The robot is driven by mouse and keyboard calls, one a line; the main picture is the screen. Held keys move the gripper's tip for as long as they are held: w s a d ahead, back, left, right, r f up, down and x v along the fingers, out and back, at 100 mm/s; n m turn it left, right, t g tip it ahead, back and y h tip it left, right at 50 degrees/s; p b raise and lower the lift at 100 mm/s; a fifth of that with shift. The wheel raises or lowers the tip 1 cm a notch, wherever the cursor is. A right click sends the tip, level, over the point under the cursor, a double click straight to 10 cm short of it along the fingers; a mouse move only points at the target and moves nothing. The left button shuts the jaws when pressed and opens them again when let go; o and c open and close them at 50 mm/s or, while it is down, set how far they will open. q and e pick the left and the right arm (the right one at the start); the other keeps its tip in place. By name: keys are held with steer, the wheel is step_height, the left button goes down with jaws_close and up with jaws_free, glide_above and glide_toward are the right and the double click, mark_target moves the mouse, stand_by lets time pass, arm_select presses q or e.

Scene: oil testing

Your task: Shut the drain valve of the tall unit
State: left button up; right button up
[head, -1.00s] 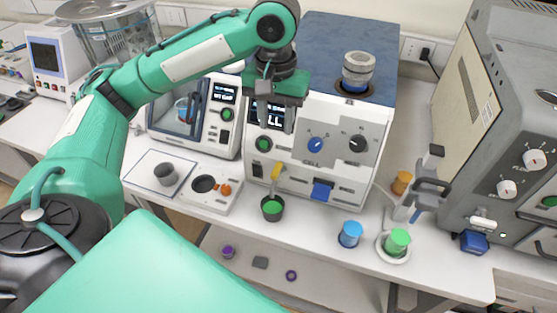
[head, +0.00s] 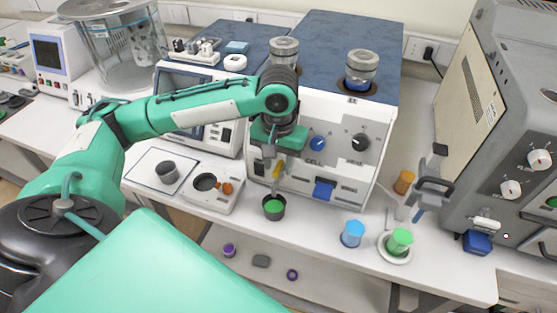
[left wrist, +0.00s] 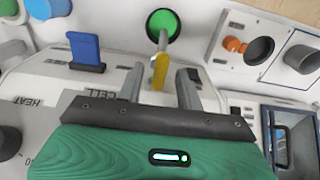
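The tall unit (head: 350,115) is the white box with a blue top and knobs marked CELL and HEAT. Its drain valve has a yellow lever (head: 277,171) low on the front, above a dark cup with green inside (head: 273,207). My left gripper (head: 268,166) is in front of the unit's lower front, pointing down at the lever. In the left wrist view the yellow lever (left wrist: 160,70) stands between the two parted fingers, with a gap visible on each side. The lever's base is partly hidden in the head view. My right gripper is not in view.
A blue tab (head: 324,190) sticks out of the unit's front, right of the valve. A small white block with a round hole (head: 214,187) is at the left.

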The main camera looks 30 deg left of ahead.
arm_select(q)
jaws_close()
steer(key=shift+r+p, duration=0.15)
steer(key=shift+p, duration=0.4)
steer(key=m+p, duration=0.1)
steer(key=p, duration=0.1)
steer(key=m+p, duration=0.2)
steer(key=p, duration=0.1)
steer(key=m+p, duration=0.1)
steer(key=p, duration=0.1)
steer(key=shift+r+m, duration=0.25)
steer(key=shift+m, duration=0.05)
steer(key=m+p, duration=0.8)
steer(key=p, duration=0.1)
steer(key=shift+f, duration=0.15)
steer(key=m+p, duration=0.2)
steer(key=shift+f+m, duration=0.1)
steer(key=shift+m, duration=0.2)
steer(key=shift+f+m+p, duration=0.1)
steer(key=shift+m+p, duration=0.3)
steer(key=shift+m, duration=0.8)
